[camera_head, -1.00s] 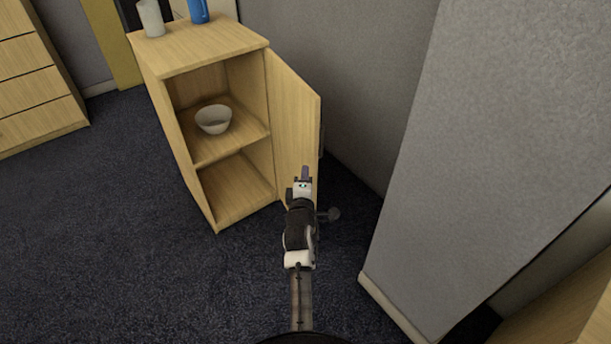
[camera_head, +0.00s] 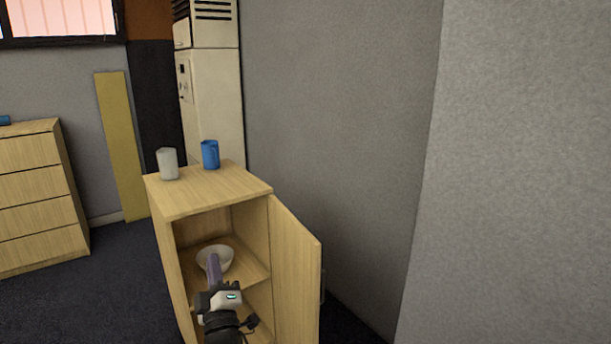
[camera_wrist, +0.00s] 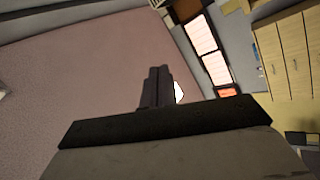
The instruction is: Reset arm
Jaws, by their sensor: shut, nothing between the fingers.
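My gripper (camera_head: 213,268) is in front of the open cabinet in the head view, its fingers pointing up and overlapping the white bowl in the picture. The wrist view shows the two fingers (camera_wrist: 156,88) pressed together with nothing between them. How far the gripper is from the bowl in depth I cannot tell.
A wooden cabinet (camera_head: 205,196) stands with its door (camera_head: 294,275) swung open to the right. A white bowl (camera_head: 226,254) sits on its shelf. A white cup (camera_head: 167,163) and a blue cup (camera_head: 210,154) stand on top. A drawer chest (camera_head: 32,195) is at left; grey walls close off the right.

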